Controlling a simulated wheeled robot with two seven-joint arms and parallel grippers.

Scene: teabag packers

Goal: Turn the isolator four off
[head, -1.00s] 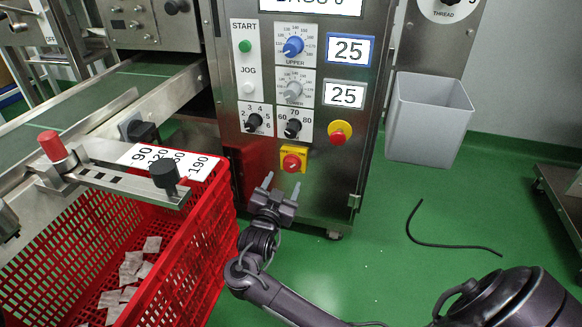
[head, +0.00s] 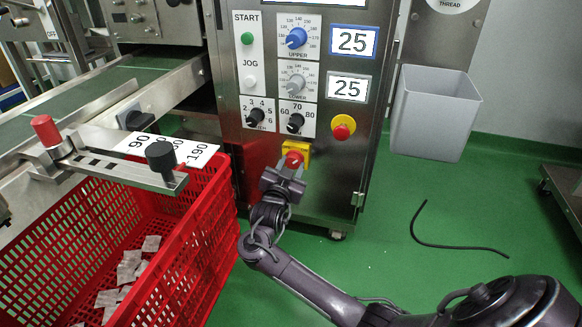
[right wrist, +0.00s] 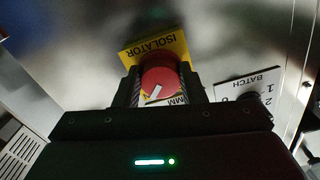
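The isolator is a red round knob (head: 294,158) on a yellow plate low on the steel cabinet front. In the right wrist view its knob (right wrist: 160,76) has a white pointer mark, and the yellow plate (right wrist: 128,56) reads ISOLATOR upside down. No number four shows on it. My right gripper (head: 284,172) is at the knob, partly covering the plate in the head view. In the right wrist view my right gripper (right wrist: 161,88) has one finger on each side of the knob, with small gaps seeming to show. My left gripper is not in view.
Above the isolator are black selector dials (head: 295,122) and a red stop button on yellow (head: 343,127). A red crate (head: 195,235) with several teabags stands left of my right arm. A grey bin (head: 435,112) hangs at right. A black cable (head: 450,245) lies on the floor.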

